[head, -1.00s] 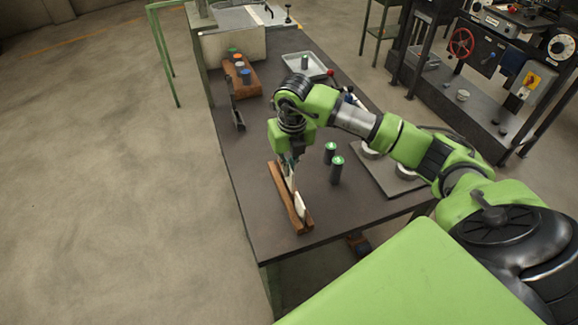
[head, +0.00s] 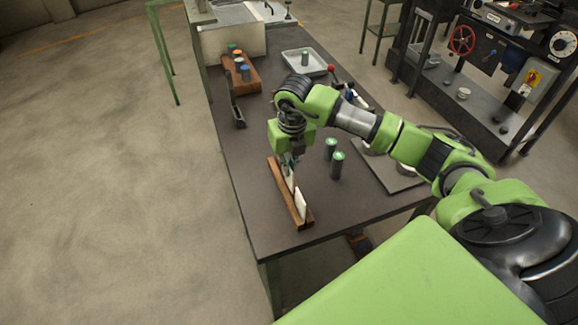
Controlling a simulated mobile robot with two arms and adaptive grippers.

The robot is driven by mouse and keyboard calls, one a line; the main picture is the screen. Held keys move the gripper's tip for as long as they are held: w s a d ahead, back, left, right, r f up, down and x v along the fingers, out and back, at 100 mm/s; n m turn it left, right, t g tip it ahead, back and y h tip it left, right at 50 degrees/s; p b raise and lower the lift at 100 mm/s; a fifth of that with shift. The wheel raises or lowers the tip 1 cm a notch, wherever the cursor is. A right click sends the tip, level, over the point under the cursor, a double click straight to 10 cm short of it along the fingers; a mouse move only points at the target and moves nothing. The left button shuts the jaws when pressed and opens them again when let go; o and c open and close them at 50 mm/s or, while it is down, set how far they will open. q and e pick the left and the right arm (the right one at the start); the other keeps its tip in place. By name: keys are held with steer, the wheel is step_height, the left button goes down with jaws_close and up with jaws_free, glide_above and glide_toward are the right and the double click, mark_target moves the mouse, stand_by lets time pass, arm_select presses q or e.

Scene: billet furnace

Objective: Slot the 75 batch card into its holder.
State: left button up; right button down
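A wooden slotted block (head: 276,178) lies along the near left edge of the dark table. Two white cards show at it: one (head: 301,205) stands at its near end, the other (head: 289,179) is directly below my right gripper. No number is readable on either card. My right gripper (head: 290,161) points down at the block, with its fingertips at the top of the farther card. The fingers are too small to tell whether they grip it. A slim black stand (head: 236,110) is farther back on the left edge. My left gripper is out of view.
Two dark cylinders with green tops (head: 337,165) stand right of the block. A grey plate (head: 388,174) lies under my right arm. A wooden rack with coloured pieces (head: 240,72) and a metal tray (head: 304,62) are farther back. The table's middle left is clear.

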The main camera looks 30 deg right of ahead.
steer(key=shift+f+b, duration=0.9)
steer(key=shift+f, duration=0.3)
steer(key=c, duration=2.2)
jaws_free()
steer(key=shift+r, duration=0.1)
steer(key=r, duration=0.4)
steer(key=s+r, duration=0.1)
steer(key=r, duration=0.6)
steer(key=shift+s+a+r, duration=0.15)
steer(key=shift+s+r, duration=0.05)
steer(key=shift+r, duration=0.2)
